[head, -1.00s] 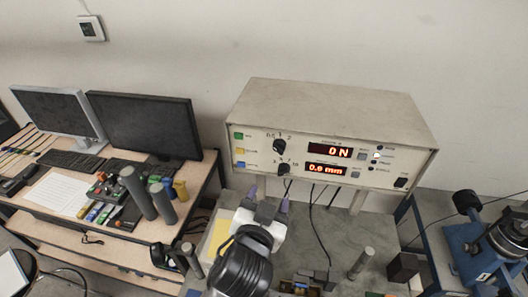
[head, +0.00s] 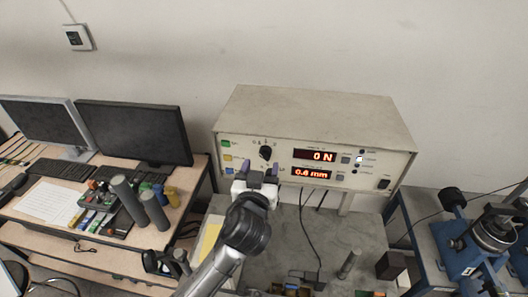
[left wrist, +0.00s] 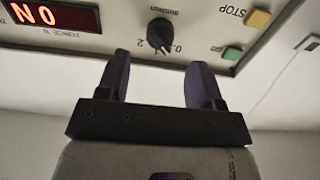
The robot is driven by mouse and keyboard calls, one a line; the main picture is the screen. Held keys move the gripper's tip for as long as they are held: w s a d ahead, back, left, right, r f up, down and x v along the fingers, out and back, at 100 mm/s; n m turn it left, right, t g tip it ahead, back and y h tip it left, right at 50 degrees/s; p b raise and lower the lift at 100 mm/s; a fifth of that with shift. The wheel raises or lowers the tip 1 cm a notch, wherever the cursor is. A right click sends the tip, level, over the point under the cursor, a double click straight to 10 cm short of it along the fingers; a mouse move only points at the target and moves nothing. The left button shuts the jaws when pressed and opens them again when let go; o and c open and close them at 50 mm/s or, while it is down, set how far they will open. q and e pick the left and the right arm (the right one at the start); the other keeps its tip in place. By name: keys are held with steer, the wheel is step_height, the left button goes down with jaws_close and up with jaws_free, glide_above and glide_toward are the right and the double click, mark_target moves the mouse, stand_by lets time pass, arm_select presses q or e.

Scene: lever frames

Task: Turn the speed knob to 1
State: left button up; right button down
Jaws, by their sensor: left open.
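The control box (head: 310,120) has a cream front panel with a black upper knob (head: 265,152) at its left. In the left wrist view this knob (left wrist: 160,33) appears upside down, with small scale marks around it; its exact setting is too small to tell. My left gripper (head: 262,172) is open and empty, its purple fingers just below the upper knob and in front of the panel. In the left wrist view the fingers (left wrist: 158,65) stand to either side of the knob's line, apparently short of it. The lower knob is hidden behind the gripper. My right gripper is out of view.
Red displays (head: 313,155) read 0 N and 0.6 mm. Coloured buttons (head: 228,157) sit left of the knobs. A desk with monitors (head: 133,130) stands left, and a blue machine (head: 470,240) stands right. A cable hangs below the box.

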mark_target(264, 156)
arm_select(q)
steer(key=w, duration=0.4)
steer(key=shift+d+p, duration=0.35)
steer(key=shift+p, duration=0.05)
steer(key=shift+w, duration=0.45)
steer(key=shift+c, duration=0.3)
steer(key=c, duration=0.9)
steer(key=shift+o, duration=0.2)
